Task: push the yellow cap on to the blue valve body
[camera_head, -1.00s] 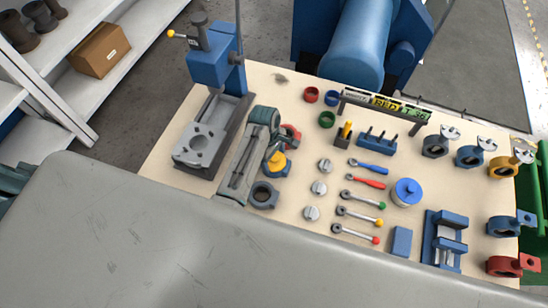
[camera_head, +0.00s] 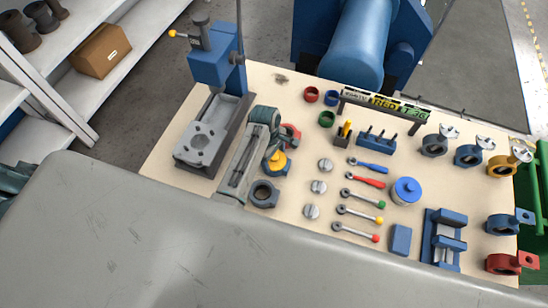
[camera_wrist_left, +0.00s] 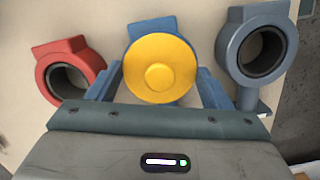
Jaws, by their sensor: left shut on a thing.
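The round yellow cap (camera_wrist_left: 160,68) is between the two blue fingers of my left gripper (camera_wrist_left: 160,88) in the left wrist view, and the gripper is shut on it. The blue valve body (camera_wrist_left: 150,27) lies directly behind the cap, which hides most of it. In the head view the yellow cap (camera_head: 278,161) is over the blue valve body (camera_head: 268,167), with my left gripper (camera_head: 275,150) right at it. I cannot tell whether a gap is left between cap and body. My right gripper is not in view.
A red valve body (camera_wrist_left: 66,68) and a grey one (camera_wrist_left: 257,52) stand close on either side. A blue press (camera_head: 214,68) is at the table's back left. Grey discs (camera_head: 318,187), several handles (camera_head: 363,181) and a blue round container (camera_head: 405,191) lie to the right.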

